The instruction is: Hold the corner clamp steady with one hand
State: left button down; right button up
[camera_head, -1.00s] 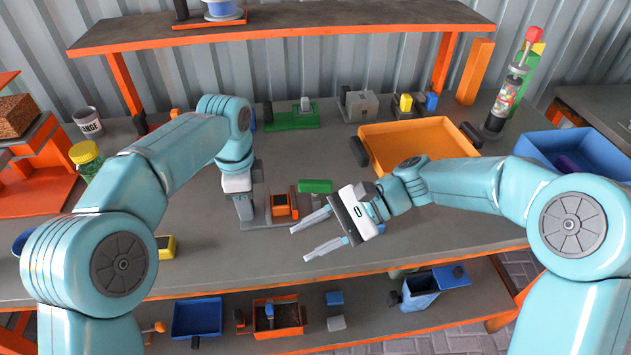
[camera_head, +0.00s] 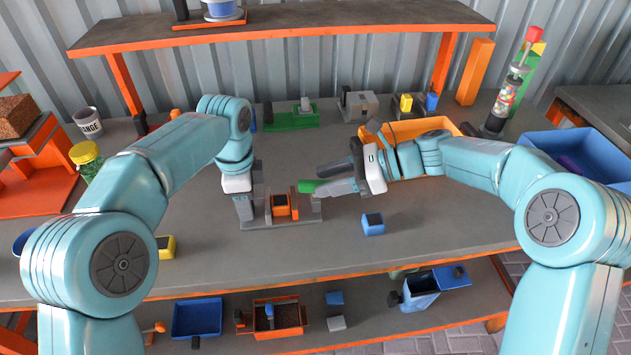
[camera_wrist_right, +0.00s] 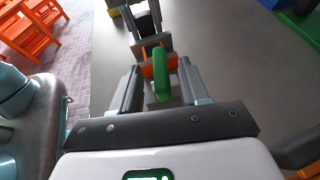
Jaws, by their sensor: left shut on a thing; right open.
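The corner clamp is a grey fixture (camera_head: 290,222) with an orange block (camera_head: 281,206) on the middle of the bench. My left gripper (camera_head: 245,212) is shut on the left end of the clamp. My right gripper (camera_head: 328,180) is open beside this green piece. In the right wrist view, the green piece (camera_wrist_right: 161,75) shows between the spread fingers, with the orange block (camera_wrist_right: 151,45) beyond it. I cannot tell whether the fingers touch the green piece.
A small blue block (camera_head: 372,224) stands in front of my right gripper. An orange tray (camera_head: 440,124) lies behind my right arm, and a blue bin (camera_head: 585,160) is at the right. A yellow block (camera_head: 166,246) is at the left. The bench front is mostly clear.

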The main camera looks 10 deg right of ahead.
aim_at(318, 181)
jog(key=shift+x, duration=1.6)
grip_shut()
jog(key=shift+n+g, duration=0.4)
jog(key=shift+g, duration=0.1)
jog(key=n+g, duration=0.3)
jog(key=shift+g, duration=0.4)
jog(key=shift+n+g, duration=1.2)
jog(key=shift+h, duration=0.3)
